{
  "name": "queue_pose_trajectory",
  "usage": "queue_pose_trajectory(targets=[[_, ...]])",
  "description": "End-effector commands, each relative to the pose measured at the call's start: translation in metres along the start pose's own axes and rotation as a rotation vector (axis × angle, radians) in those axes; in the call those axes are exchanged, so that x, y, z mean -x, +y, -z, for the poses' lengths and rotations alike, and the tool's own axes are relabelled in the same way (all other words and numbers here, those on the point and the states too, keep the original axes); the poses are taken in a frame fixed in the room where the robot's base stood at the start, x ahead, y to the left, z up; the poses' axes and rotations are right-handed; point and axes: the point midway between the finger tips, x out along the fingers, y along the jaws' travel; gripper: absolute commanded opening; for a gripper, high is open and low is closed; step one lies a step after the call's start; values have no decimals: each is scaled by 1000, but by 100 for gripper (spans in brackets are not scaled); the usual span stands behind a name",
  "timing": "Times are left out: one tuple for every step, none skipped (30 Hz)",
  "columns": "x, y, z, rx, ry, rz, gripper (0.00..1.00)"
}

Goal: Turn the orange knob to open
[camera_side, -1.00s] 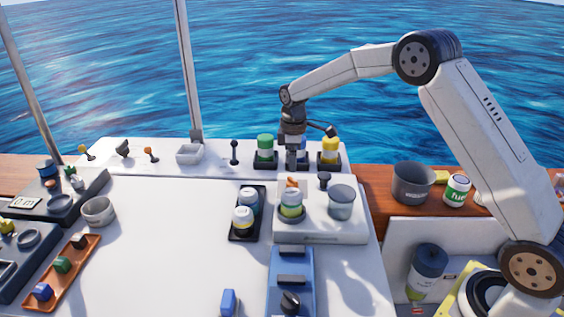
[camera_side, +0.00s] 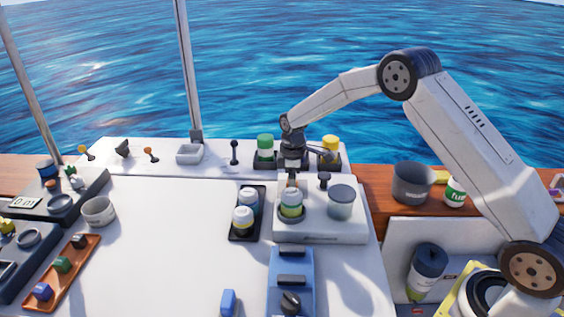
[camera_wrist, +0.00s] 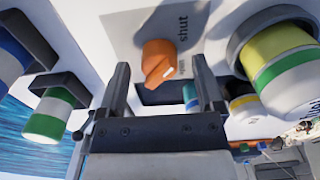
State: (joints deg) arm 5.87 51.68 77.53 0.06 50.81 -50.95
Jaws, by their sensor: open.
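In the side view my gripper (camera_side: 291,176) points down over the back of the white box (camera_side: 325,228), and the knob is largely hidden there.
A green-and-white jar (camera_side: 291,203) and a grey cup (camera_side: 341,202) stand on the box close to my gripper. Green-capped (camera_side: 265,147) and yellow-capped (camera_side: 330,147) jars stand behind.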

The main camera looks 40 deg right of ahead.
Motion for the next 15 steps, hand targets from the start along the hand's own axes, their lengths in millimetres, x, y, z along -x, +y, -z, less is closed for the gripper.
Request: queue_pose_trajectory(targets=[[-3, 0, 0, 0, 0, 0, 86], [-4, 0, 0, 0, 0, 0, 86], [-5, 0, 0, 0, 0, 0, 86], [-6, 0, 0, 0, 0, 0, 86], [-6, 0, 0, 0, 1, -1, 86], [-6, 0, 0, 0, 1, -1, 86], [-6, 0, 0, 0, 1, -1, 86], [-6, 0, 0, 0, 1, -1, 86], [-6, 0, 0, 0, 1, -1, 86], [-6, 0, 0, 0, 1, -1, 86], [-6, 0, 0, 0, 1, -1, 86], [-6, 0, 0, 0, 1, -1, 76], [-6, 0, 0, 0, 1, -1, 67], [-6, 0, 0, 0, 1, -1, 57], [-6, 0, 0, 0, 1, -1, 44]])
